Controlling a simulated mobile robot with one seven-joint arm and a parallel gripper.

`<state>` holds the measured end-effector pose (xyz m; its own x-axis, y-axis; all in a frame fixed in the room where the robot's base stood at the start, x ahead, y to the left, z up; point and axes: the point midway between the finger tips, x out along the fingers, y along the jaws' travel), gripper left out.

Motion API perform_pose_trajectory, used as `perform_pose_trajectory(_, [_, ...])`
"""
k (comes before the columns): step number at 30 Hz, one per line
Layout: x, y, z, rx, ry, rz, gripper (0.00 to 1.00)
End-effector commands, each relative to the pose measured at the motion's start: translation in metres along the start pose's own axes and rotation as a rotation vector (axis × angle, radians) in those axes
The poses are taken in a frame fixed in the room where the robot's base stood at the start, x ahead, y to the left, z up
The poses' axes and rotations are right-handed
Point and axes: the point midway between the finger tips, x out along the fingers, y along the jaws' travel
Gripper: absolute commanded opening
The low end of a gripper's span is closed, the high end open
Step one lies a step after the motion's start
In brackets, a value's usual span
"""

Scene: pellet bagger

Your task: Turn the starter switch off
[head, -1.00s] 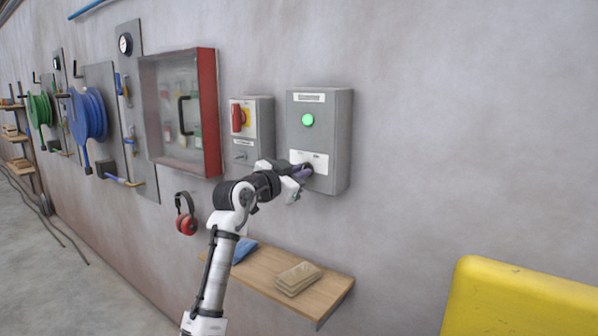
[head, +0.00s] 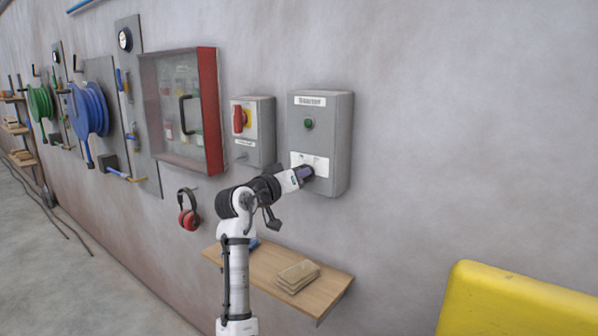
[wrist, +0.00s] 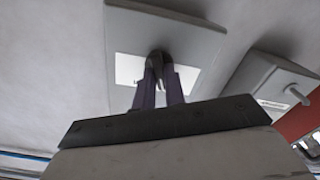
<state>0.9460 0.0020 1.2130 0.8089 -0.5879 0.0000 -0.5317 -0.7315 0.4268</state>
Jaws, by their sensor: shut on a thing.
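The starter box (head: 338,130) is a grey wall box with a label at its top and a dark green, unlit lamp (head: 308,124) below it. A white plate (head: 318,160) sits on its lower front. My gripper (head: 306,172) is at this plate. In the wrist view my gripper (wrist: 157,75) is shut on the dark switch handle (wrist: 155,57), in front of the white plate. The fingers hide most of the switch, and I cannot read the plate's markings.
Left of the starter box is a smaller grey box with a red rotary handle (head: 239,120) on yellow. Further left is a red-framed cabinet (head: 210,110). A wooden shelf (head: 325,287) with folded cloths is below. Red ear defenders (head: 188,212) hang on the wall. A yellow object (head: 520,300) stands at lower right.

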Motion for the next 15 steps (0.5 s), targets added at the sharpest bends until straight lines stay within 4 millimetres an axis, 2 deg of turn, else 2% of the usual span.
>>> perform_pose_trajectory(15, [0.0000, -0.0011, 0.0015, -0.101, -0.003, -0.001, 0.00])
